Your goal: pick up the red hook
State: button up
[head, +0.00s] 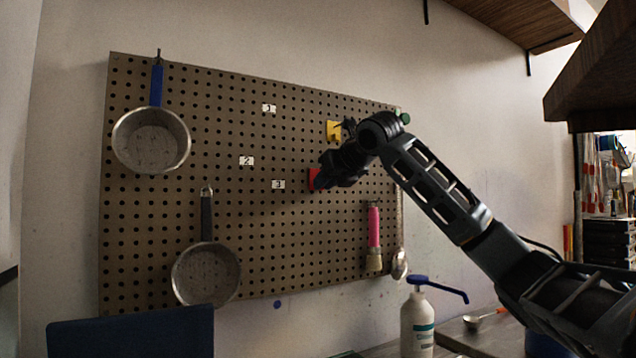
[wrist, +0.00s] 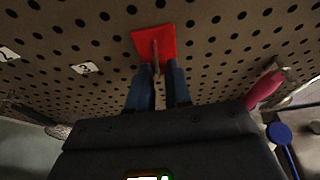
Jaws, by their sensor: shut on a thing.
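The red hook (head: 312,179) is on the pegboard, right of the label 3, and is partly hidden behind my gripper (head: 325,174) in the head view. In the wrist view the red hook (wrist: 154,42) shows a square red plate with a peg sticking out of it toward me. My gripper (wrist: 160,72) has its two fingers on either side of that peg, shut on it. The red plate looks flat against the board or very close to it; I cannot tell whether there is a gap.
The pegboard (head: 250,240) carries labels 1 (head: 269,108), 2 (head: 246,160) and 3 (head: 278,184). A yellow hook (head: 333,130) is just above my gripper. Two pans (head: 150,142) hang left. A pink-handled brush (head: 374,228) and ladle (head: 399,264) hang lower right. A pump bottle (head: 417,322) stands below.

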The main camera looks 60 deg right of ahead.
jog(key=shift+r, duration=0.1)
grip_shut()
jog(key=shift+s+a+r, duration=0.1)
jog(key=shift+s+r, duration=0.1)
jog(key=w+r+b+v, duration=0.1)
jog(key=r+v, duration=0.1)
jog(key=v, duration=1.3)
jog(key=w+a+r+t+p, duration=0.1)
jog(key=w+a+r+p, duration=0.3)
jog(key=w+a, duration=0.3)
jog(key=w+p, duration=0.1)
jog(key=w, duration=0.2)
jog(key=shift+w+a+r+p, duration=0.15)
jog(key=shift+a+r+p, duration=0.15)
jog(key=shift+a+p, duration=0.1)
jog(key=shift+w+d+p, duration=0.35)
jog(key=shift+w+d, duration=0.15)
jog(key=shift+w, duration=0.3)
jog(key=shift+w+d+p, duration=0.35)
jog(key=shift+w+d, duration=0.2)
jog(key=shift+w, duration=0.3)
jog(key=shift+w+d+p, duration=0.35)
jog(key=shift+w+d, duration=0.15)
jog(key=shift+w, duration=0.3)
